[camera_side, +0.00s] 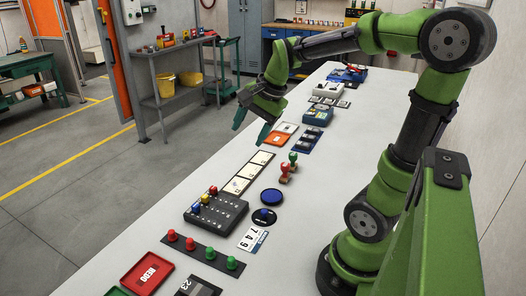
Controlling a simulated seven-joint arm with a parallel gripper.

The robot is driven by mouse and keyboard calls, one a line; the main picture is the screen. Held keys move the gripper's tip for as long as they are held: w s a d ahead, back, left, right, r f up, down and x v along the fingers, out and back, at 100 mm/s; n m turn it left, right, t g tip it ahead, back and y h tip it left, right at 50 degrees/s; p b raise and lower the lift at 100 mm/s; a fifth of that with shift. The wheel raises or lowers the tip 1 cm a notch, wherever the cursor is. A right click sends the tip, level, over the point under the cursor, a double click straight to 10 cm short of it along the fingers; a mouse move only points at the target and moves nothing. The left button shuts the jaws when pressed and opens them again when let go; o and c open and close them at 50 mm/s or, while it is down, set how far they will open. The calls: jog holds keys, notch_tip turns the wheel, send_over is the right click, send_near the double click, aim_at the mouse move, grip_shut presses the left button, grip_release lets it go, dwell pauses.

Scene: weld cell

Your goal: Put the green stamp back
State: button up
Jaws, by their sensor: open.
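The green stamp (293,158) stands upright on the white table, just behind a red stamp (285,172). Both have a knob-like handle on a wooden-looking base. My gripper (251,128) is open and empty, with its teal fingers pointing down. In the picture it is up and to the left of the green stamp, apart from it. Its height above the table is hard to tell.
A blue round pad (270,196) and a dark disc (264,216) lie in front of the stamps. A strip of pale cards (250,172) and a dark block with coloured knobs (216,213) lie to the left. An orange tray (274,138) lies behind. The table's right side is mostly clear.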

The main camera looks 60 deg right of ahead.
jog(key=s+a+n+t, duration=0.1)
jog(key=s+a+n, duration=0.3)
jog(key=a+n, duration=0.2)
jog(key=s+a+n+t+y, duration=0.1)
jog(key=s+a+n, duration=0.2)
jog(key=a+n, duration=0.4)
jog(key=shift+s+a+r+n+y, duration=0.3)
jog(key=shift+s+a+r, duration=0.05)
jog(key=shift+a+r, duration=0.1)
